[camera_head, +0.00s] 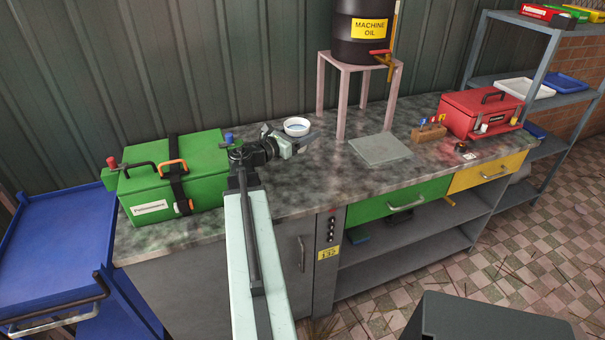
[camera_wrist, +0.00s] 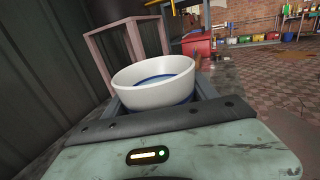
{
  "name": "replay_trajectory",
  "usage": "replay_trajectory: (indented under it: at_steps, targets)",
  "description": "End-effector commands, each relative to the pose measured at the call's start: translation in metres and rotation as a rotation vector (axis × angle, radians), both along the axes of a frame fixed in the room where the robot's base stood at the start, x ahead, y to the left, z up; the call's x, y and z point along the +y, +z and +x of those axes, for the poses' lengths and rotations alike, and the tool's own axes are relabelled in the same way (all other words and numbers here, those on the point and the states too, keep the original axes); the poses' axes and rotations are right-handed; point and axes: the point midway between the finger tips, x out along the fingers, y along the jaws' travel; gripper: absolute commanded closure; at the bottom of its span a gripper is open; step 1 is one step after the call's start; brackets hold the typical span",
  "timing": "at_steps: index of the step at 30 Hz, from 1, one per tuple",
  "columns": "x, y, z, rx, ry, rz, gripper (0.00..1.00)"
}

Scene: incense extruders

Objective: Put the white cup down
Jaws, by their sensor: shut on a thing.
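The white cup (camera_head: 296,125) has a blue inside and shows at the end of my arm in the head view. It also fills the middle of the wrist view (camera_wrist: 152,92), upright or nearly so. My gripper (camera_head: 289,140) is shut on the cup, with its fingers on either side of it low down. The cup is over the back part of the grey, stained worktop (camera_head: 300,190). I cannot tell whether its base touches the worktop, as the gripper hides its lower part.
A green toolbox (camera_head: 150,200) stands left of my arm. A pink stand (camera_head: 342,105) with a dark machine oil barrel (camera_head: 362,45) is to the right. A flat grey plate (camera_head: 380,150), a wooden block (camera_head: 429,134) and a red toolbox (camera_head: 480,105) lie farther right.

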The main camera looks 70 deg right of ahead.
Motion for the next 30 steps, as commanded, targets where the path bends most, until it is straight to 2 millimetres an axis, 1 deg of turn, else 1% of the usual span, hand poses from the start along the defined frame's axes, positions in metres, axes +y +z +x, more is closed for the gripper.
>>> replay_trajectory:
  at_steps: [1,6,9,11,16,17,22,24,30]
  targets:
    - [0.000,-0.028,0.000,0.000,0.000,-0.001,1.00]
    - [0.000,-0.071,0.000,0.000,0.000,-0.001,1.00]
    - [0.000,-0.089,0.001,0.000,0.000,-0.001,1.00]
    - [0.000,-0.092,0.001,0.001,0.001,0.000,1.00]
    - [0.001,-0.091,0.001,0.001,0.001,0.000,1.00]
    - [0.000,-0.094,0.001,0.001,0.001,0.000,1.00]
    - [0.001,-0.124,0.001,0.000,0.001,-0.001,1.00]
    - [0.001,-0.131,0.001,0.000,0.001,-0.001,1.00]
    - [0.001,-0.127,0.002,0.001,0.002,0.000,1.00]
